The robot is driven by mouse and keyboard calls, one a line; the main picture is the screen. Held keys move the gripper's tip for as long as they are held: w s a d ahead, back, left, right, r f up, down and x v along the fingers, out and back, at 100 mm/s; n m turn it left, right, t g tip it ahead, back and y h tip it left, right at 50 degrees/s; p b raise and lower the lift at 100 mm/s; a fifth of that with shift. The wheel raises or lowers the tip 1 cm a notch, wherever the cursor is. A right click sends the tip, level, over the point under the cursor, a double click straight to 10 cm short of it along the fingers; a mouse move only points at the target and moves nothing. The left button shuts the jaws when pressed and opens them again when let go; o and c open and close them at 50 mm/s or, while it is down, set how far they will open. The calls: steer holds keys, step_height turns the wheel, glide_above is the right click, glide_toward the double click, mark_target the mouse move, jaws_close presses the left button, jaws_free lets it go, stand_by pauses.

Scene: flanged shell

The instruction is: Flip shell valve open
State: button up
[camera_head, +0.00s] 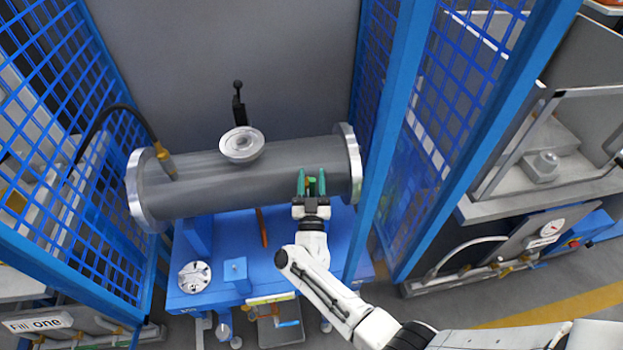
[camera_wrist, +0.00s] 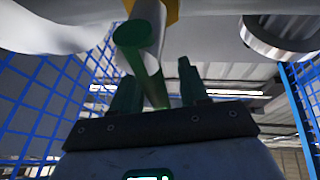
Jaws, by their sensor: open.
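The grey shell (camera_head: 230,180), a horizontal cylinder with a bright flange at each end, lies across the blue stand. My gripper (camera_head: 311,176) is at the front of its right part, with its green fingers apart. A bright green piece (camera_head: 312,188), which looks like the valve handle, shows between the fingers. In the wrist view, the green handle (camera_wrist: 147,55) slants down between my open fingers (camera_wrist: 157,75), near a yellow part (camera_wrist: 172,10). I cannot tell whether the fingers touch it. The valve's body is mostly hidden in the head view.
A black lever (camera_head: 238,105) stands behind the round top port (camera_head: 241,145). A black hose (camera_head: 110,108) joins the shell's left part by a brass fitting. Blue mesh panels (camera_head: 65,130) flank both sides. The blue stand (camera_head: 215,285) is below. A flange (camera_wrist: 280,42) is close by at right.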

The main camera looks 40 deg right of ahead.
steer(key=b+v, duration=0.1)
steer(key=v, duration=0.9)
steer(key=shift+s+a, duration=0.25)
steer(key=shift+s, duration=0.05)
steer(key=shift+f, duration=0.15)
